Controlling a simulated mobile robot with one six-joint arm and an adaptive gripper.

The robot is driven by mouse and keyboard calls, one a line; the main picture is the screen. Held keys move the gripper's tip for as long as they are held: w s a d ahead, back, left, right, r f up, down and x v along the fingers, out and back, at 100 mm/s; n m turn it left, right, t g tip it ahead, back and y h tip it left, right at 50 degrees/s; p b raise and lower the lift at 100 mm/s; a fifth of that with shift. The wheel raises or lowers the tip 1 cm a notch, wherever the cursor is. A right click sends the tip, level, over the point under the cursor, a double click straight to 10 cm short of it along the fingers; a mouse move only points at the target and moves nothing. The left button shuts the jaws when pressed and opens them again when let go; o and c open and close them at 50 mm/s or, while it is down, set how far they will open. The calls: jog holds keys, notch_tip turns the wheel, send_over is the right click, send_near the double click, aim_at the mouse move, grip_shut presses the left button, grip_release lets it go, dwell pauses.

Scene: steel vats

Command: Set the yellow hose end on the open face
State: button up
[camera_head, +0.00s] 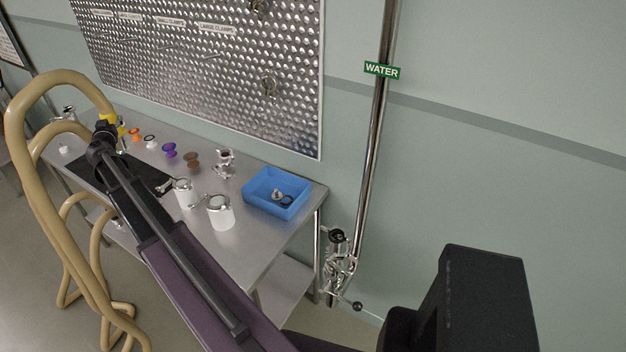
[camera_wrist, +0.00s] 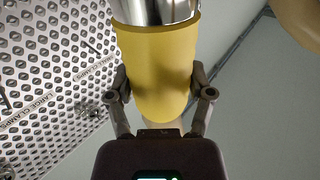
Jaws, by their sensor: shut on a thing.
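The yellow hose end (camera_head: 114,121) is above the far left part of the steel table in the head view, at the end of a thick beige hose (camera_head: 28,98). In the wrist view the hose end (camera_wrist: 157,75) is a yellow sleeve with a shiny steel rim (camera_wrist: 155,10) at the top. My gripper (camera_wrist: 160,82) is shut around the sleeve, one finger on each side. In the head view my gripper (camera_head: 105,130) is small and partly merges with the arm. A steel fitting (camera_head: 66,113) stands behind it at the far left. I cannot tell which surface is the open face.
The steel table (camera_head: 235,248) holds a dark mat (camera_head: 90,172), several coloured spools, two white canisters (camera_head: 220,213) and a blue bin (camera_head: 262,207) with small parts. A perforated metal board (camera_head: 215,70) hangs behind. A water pipe (camera_head: 378,120) with a valve stands right of the table.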

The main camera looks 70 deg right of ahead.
aim_at(106, 112)
jog(key=shift+r+p, duration=2.05)
jog(key=shift+r, duration=0.55)
